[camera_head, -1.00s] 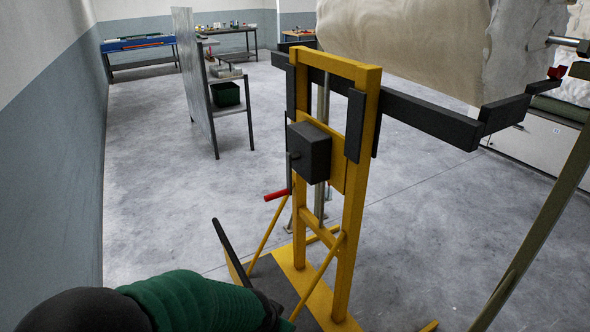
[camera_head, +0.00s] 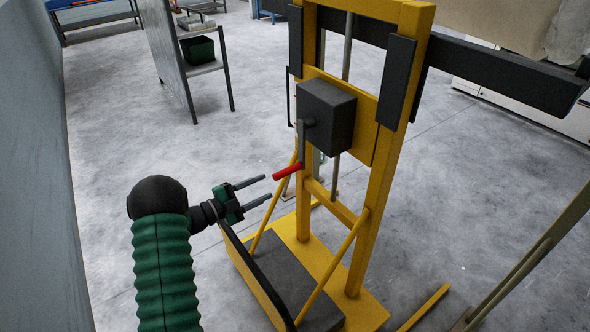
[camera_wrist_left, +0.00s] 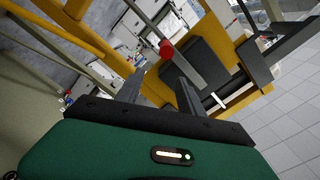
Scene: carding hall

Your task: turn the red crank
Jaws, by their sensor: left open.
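The red crank handle (camera_head: 287,171) sticks out to the left from the lower end of a grey crank arm (camera_head: 302,143). The arm hangs down from a dark gearbox (camera_head: 328,113) on a yellow lifting frame (camera_head: 385,165). My left gripper (camera_head: 262,188) is open and empty, its two fingers pointing right toward the handle, a short gap away. In the left wrist view the red handle (camera_wrist_left: 166,49) shows beyond the two spread fingers (camera_wrist_left: 158,88), seen nearly end-on. My right gripper is not seen.
The yellow frame stands on a base with a dark plate (camera_head: 290,285) and slanted braces. A black bar (camera_head: 500,72) reaches right from the frame. A shelf stand with a dark green bin (camera_head: 198,50) is at the back left. Grey floor is free left of the frame.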

